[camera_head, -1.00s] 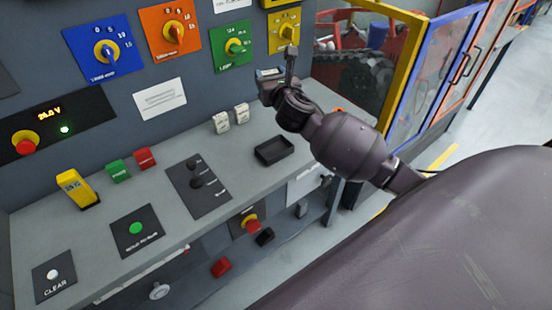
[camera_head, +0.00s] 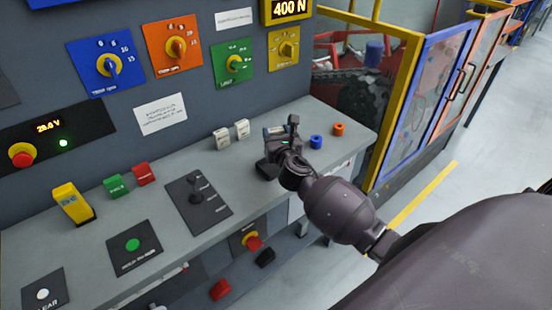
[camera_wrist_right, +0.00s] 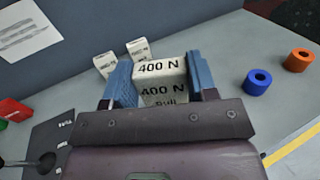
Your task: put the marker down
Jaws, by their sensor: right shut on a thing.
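The marker (camera_wrist_right: 163,68) is a white block with "400 N" lettering on two faces. In the right wrist view it sits between the blue fingers of my right gripper (camera_wrist_right: 162,80), which is shut on it. In the head view my right gripper (camera_head: 281,132) is low over the right part of the bench top. The marker is mostly hidden there by the gripper. I cannot tell whether it touches the surface below. My left gripper is not in view.
Two small white blocks, one (camera_head: 221,138) and another (camera_head: 242,129), stand left of the gripper. A blue ring (camera_head: 316,142) and an orange ring (camera_head: 338,129) lie right of it. The yellow panel's display (camera_head: 290,8) reads 400 N.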

